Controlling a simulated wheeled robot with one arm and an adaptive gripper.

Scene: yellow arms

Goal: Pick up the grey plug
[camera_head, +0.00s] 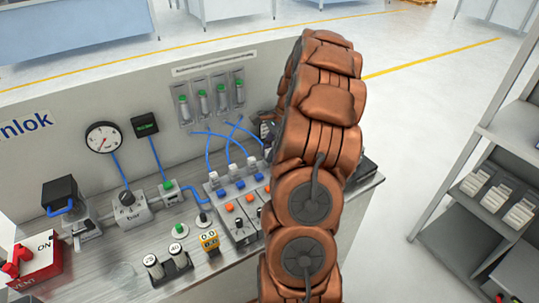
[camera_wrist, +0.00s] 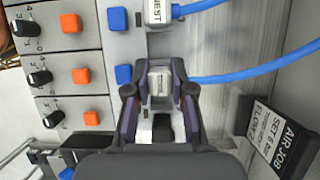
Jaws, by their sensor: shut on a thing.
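The grey plug (camera_wrist: 160,83) is a small light-grey block with a dark label on its face. It sits between the two dark fingers of my gripper (camera_wrist: 159,72) in the wrist view, and the gripper is shut on it. A blue hose (camera_wrist: 235,72) runs to the right from beside the plug. I cannot tell whether the plug is still seated in the panel. In the head view my copper-coloured arm stands in front, and I cannot make out the held plug there.
The panel (camera_head: 238,228) carries orange and blue buttons and black knobs. Another pale plug (camera_wrist: 160,12) with a blue hose is just above the held one. An "AIR JOB" sign (camera_wrist: 282,138) stands at right. A gauge (camera_head: 103,138) and a red box (camera_head: 35,262) are at left.

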